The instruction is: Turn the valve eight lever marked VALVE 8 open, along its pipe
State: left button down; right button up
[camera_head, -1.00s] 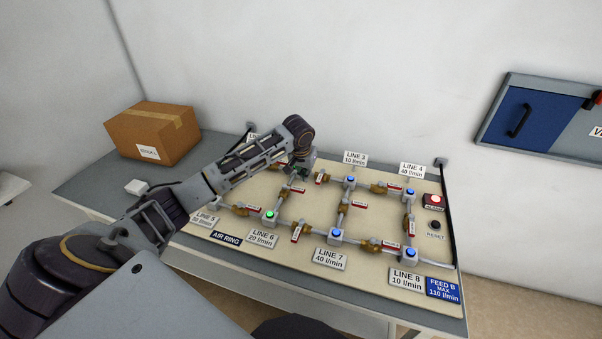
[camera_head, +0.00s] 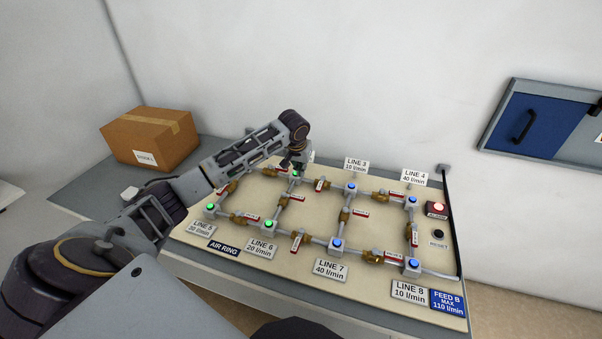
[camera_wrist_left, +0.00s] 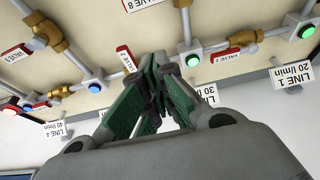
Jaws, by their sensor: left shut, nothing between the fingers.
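The VALVE 8 lever (camera_head: 293,198) is red with a white label, on the pipe between the upper green-lamp node and the LINE 6 node. It lies across its pipe. In the left wrist view its label (camera_wrist_left: 140,4) is at the top edge, cut off. My left gripper (camera_head: 296,163) is over the back of the board, behind the lever and apart from it. In the left wrist view its green fingers (camera_wrist_left: 158,65) are together and empty. My right gripper is not in view.
The board (camera_head: 250,254) carries several other red levers, brass valves, pipes and lamp nodes. A red lamp (camera_head: 437,208) and RESET button (camera_head: 438,234) are at its right end. A cardboard box (camera_head: 150,138) stands at the back left. The wall is behind.

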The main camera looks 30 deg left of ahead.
aim_at(293, 196)
pick_arm(q)
jog(key=x, duration=0.8)
jog(key=shift+w+f, duration=0.15)
jog(key=shift+f, duration=0.35)
jog(key=shift+s+d+p, duration=0.2)
jog(key=shift+s+p, duration=0.3)
jog(key=shift+s, duration=0.4)
jog(key=shift+s+d+p, duration=0.15)
jog(key=shift+s, duration=0.35)
jog(key=shift+s+d+p, duration=0.15)
jog(key=shift+s, duration=0.35)
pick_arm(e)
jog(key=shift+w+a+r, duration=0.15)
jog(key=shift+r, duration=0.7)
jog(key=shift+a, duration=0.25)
